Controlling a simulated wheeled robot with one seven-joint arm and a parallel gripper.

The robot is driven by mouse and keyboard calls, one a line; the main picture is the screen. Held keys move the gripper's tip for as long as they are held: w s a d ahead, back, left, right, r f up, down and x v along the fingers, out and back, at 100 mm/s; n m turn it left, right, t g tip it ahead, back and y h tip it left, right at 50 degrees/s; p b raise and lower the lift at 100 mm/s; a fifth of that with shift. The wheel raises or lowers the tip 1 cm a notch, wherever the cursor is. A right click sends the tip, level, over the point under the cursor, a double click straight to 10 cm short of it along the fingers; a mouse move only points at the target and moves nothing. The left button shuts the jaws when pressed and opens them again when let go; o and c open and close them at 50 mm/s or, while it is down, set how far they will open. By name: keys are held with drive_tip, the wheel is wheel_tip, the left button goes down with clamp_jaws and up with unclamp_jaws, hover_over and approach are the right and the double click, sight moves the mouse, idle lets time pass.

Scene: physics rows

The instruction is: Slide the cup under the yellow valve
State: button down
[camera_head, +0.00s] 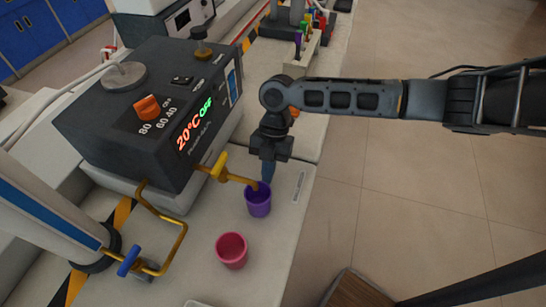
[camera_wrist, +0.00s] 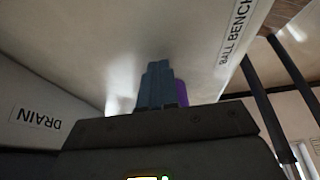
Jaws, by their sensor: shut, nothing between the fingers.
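The purple cup (camera_head: 258,203) stands upright on the bench, and a pink cup (camera_head: 231,251) stands apart in front of it. The yellow valve (camera_head: 219,167) is on the front of the dark bath unit. Its yellow spout reaches right, and the spout's end appears over the purple cup's left rim. My gripper (camera_head: 267,172) points down, its blue fingers shut and empty, at the purple cup's far rim. I cannot tell whether the tips are inside or behind it. In the wrist view the shut fingers (camera_wrist: 158,85) show with a purple patch (camera_wrist: 182,93) close beside them.
The dark bath unit (camera_head: 150,115), reading 20°C OFF, stands left of the cups. A blue valve (camera_head: 129,262) on a bent yellow pipe is at the lower left. The bench's right edge lies close beside the purple cup. A rack of coloured tools (camera_head: 306,45) stands behind.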

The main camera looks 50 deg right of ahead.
wheel_tip(320, 180, up, 8)
idle(1.0)
idle(0.4)
